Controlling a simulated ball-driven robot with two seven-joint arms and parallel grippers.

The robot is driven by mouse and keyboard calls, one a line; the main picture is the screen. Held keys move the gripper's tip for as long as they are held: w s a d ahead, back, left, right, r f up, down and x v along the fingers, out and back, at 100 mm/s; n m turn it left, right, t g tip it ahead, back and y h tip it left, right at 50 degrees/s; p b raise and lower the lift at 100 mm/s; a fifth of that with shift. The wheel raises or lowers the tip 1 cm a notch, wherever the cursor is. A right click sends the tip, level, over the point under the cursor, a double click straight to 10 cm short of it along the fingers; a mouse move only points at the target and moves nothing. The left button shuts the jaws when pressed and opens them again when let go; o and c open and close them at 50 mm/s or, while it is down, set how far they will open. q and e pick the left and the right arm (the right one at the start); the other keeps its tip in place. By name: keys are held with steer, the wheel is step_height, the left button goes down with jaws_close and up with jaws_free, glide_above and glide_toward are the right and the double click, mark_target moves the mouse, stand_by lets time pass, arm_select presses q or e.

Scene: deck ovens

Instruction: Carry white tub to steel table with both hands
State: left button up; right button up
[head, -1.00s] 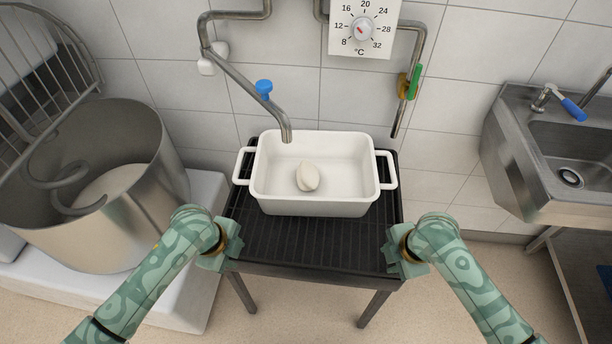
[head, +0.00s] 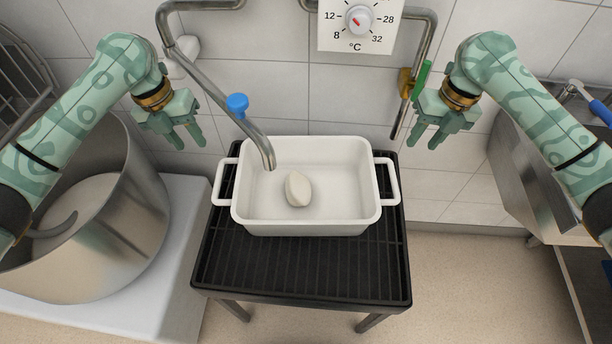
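The white tub (head: 305,229) is rectangular with a loop handle at each end, and it stands upright on a black slatted stand (head: 300,276). A pale dough-like lump (head: 298,189) lies inside it. My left gripper (head: 190,143) is above and to the left of the tub's left handle (head: 222,182), fingers apart and empty. My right gripper (head: 423,141) is above and to the right of the right handle (head: 388,181), fingers apart and empty. Neither gripper touches the tub. I cannot make out a clear steel table top; a steel sink unit (head: 530,180) is at the right.
A steel pipe spout (head: 235,115) with a blue knob (head: 237,103) reaches over the tub's back left. A large steel mixing bowl (head: 130,225) stands at the left. A second pipe (head: 418,72) and a temperature dial (head: 358,20) are on the tiled wall.

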mark_target(217, 179)
arm_select(q)
steer(key=shift+r, duration=0.15)
arm_select(e)
steer(key=shift+r, duration=0.15)
